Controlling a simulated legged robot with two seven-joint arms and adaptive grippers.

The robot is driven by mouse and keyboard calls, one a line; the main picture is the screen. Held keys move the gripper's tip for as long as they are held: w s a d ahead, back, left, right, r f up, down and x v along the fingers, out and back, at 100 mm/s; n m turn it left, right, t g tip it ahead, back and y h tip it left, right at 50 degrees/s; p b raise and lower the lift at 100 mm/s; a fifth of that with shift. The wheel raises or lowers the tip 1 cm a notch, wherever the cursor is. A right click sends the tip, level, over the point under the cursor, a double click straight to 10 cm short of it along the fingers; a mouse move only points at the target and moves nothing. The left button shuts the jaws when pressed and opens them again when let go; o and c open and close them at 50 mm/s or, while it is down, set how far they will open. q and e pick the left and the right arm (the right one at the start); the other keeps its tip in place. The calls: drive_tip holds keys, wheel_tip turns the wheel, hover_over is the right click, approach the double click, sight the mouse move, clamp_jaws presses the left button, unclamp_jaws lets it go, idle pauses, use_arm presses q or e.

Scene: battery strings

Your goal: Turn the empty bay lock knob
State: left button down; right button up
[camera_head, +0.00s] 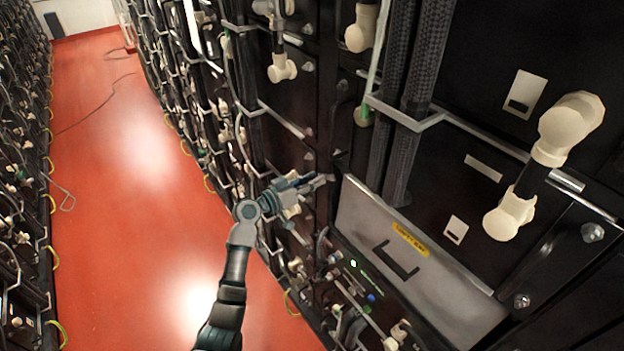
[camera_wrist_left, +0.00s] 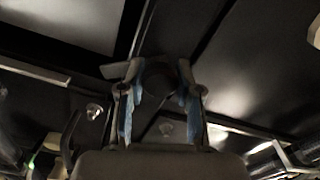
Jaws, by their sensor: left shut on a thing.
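The empty bay's pale grey front panel (camera_head: 375,222) has a yellow label (camera_head: 410,238) and a black handle (camera_head: 396,262). A corner of a pale panel also shows at upper left in the left wrist view (camera_wrist_left: 75,20). My left gripper (camera_head: 318,181) reaches the rack face just left of the panel's upper left corner. In the left wrist view, its blue-lined fingers (camera_wrist_left: 165,82) are closed around a dark, rounded knob (camera_wrist_left: 182,72) beside a dark rack edge. The knob is mostly hidden by the fingers, and its turn angle cannot be told. My right gripper is out of view.
Battery racks with cream cable connectors (camera_head: 568,128) and metal bars (camera_head: 445,120) stand on the right. A lit indicator strip (camera_head: 365,275) sits below the gripper. The red aisle floor (camera_head: 130,180) is mostly clear, with a loose cable (camera_head: 95,103) farther back.

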use_arm(q)
drive_tip(key=shift+w+a+r+n+p, duration=0.1)
drive_tip(key=shift+r+n+p, duration=0.3)
drive_tip(key=shift+n, duration=1)
drive_tip(key=n+p, duration=0.2)
drive_tip(key=n, duration=0.2)
drive_tip(key=shift+n+p, duration=0.3)
drive_tip(key=shift+p, duration=0.1)
drive_tip(key=shift+f+n+p, duration=0.15)
drive_tip(key=shift+n+p, duration=0.45)
drive_tip(key=shift+n, duration=0.4)
drive_tip(key=shift+f+n+p, duration=0.1)
drive_tip(key=shift+n+p, duration=0.45)
drive_tip(key=shift+n, duration=0.45)
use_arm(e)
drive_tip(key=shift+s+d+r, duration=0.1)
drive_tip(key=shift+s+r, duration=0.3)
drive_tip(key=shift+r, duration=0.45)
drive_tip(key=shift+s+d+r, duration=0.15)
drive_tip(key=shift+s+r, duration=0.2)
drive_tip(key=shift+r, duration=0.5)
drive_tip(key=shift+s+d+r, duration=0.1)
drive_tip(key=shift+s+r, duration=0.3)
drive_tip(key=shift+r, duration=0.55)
use_arm(q)
drive_tip(key=shift+f, duration=0.1)
